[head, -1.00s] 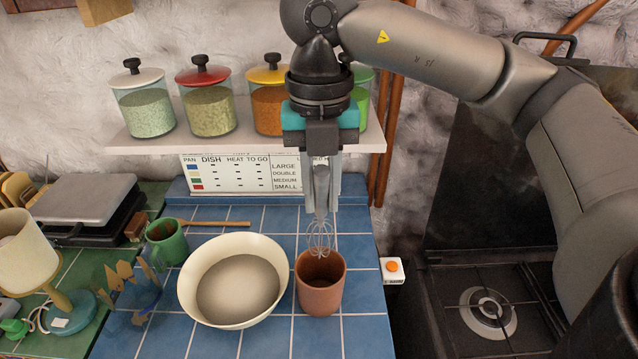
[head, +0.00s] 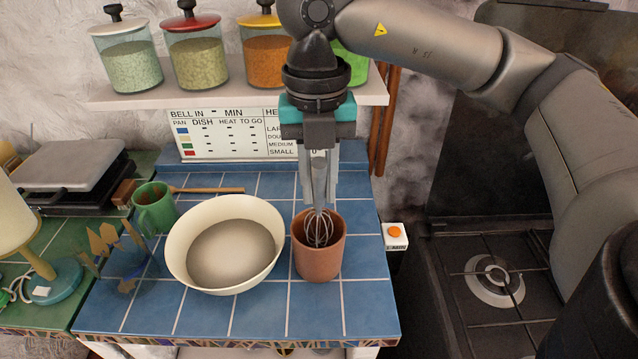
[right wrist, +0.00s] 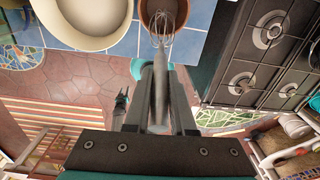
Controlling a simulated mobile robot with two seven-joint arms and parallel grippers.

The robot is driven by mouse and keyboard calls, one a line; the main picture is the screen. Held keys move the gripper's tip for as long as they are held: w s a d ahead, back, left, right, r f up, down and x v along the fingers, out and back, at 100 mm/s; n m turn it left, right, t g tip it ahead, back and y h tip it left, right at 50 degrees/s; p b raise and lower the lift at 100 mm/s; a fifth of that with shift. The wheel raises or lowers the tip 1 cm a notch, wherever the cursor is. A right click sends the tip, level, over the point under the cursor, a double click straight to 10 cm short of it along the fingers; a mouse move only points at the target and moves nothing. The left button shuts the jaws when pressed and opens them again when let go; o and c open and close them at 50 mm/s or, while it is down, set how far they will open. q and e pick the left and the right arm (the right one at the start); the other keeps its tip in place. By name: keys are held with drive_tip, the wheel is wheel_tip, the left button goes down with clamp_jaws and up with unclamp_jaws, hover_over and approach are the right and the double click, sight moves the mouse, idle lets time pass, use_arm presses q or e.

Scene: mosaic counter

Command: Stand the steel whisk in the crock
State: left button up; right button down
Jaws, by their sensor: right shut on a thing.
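The steel whisk (head: 319,230) hangs upright, with its wire loops down inside the mouth of the terracotta crock (head: 319,264). My right gripper (head: 318,200) is shut on the whisk's handle, directly above the crock. In the right wrist view the whisk (right wrist: 160,35) runs from between the fingers of my right gripper (right wrist: 160,68) to the crock (right wrist: 150,8). Whether the whisk touches the crock's bottom is hidden by the wall. My left gripper does not show in the head view.
A cream bowl (head: 178,262) stands close to the left of the crock. A shelf (head: 150,102) with jars is above. A white box with an orange button (head: 395,235) and a stove (head: 490,290) are to the right.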

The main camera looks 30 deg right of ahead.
sight(319, 202)
drive_tip(key=shift+w+d+f+b, duration=0.15)
drive_tip(key=shift+w+f+b, duration=0.05)
drive_tip(key=shift+f+b, duration=0.55)
drive_tip(key=shift+w+d+f+b, duration=0.1)
drive_tip(key=shift+w+f+b, duration=0.15)
drive_tip(key=shift+f+b, duration=0.5)
drive_tip(key=shift+w+d+f+b, duration=0.2)
drive_tip(key=shift+f+b, duration=0.25)
drive_tip(key=shift+f, duration=0.5)
unclamp_jaws()
drive_tip(key=shift+r, duration=0.1)
drive_tip(key=shift+r+p, duration=3.9)
drive_tip(key=shift+r, duration=1.1)
drive_tip(key=shift+a+f, duration=0.1)
drive_tip(key=shift+f, duration=0.05)
